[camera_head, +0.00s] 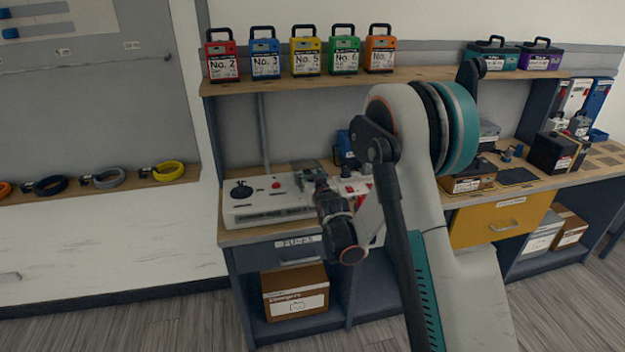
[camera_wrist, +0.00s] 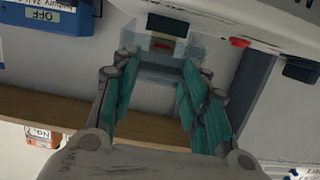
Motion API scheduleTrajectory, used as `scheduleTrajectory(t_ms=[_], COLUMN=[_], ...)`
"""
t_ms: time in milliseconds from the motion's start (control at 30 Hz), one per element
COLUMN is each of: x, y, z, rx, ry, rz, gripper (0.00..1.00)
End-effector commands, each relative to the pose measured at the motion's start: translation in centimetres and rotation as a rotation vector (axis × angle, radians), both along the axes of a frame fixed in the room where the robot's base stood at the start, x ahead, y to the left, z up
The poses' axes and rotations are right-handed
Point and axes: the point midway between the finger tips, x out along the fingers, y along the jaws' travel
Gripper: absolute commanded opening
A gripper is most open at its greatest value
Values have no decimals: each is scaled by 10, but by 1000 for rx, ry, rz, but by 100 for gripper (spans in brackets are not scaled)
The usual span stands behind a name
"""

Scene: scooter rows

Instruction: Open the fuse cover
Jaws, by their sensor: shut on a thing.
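The fuse cover (camera_wrist: 158,73) is a clear, see-through box on the white device; behind it a dark part with a red piece (camera_wrist: 162,44) shows. My gripper (camera_wrist: 160,64) has its teal-padded fingers shut on the cover, one on each side. In the head view, my gripper (camera_head: 314,180) reaches down to the right part of the white device (camera_head: 262,211) on the bench. My wrist and arm hide the cover there, so I cannot tell how far it is raised.
A black knob (camera_head: 241,190) and a red button (camera_head: 276,185) sit on the device, left of my gripper. A red-and-white unit (camera_head: 355,188) stands close on the right, partly behind my arm. Numbered cases (camera_head: 305,56) line the shelf above. A blue box marked OFF (camera_wrist: 45,18) shows in the wrist view.

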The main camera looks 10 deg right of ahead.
Motion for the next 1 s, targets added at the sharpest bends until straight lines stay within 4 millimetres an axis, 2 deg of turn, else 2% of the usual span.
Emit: scheduleTrajectory(t_ms=[33, 400, 633, 1000], x=[3, 36, 62, 100], y=[0, 0, 0, 0], z=[16, 56, 74, 86], rx=[0, 1, 1, 1], ry=[41, 391, 610, 876], rz=[0, 1, 0, 0], gripper=[0, 0, 0, 0])
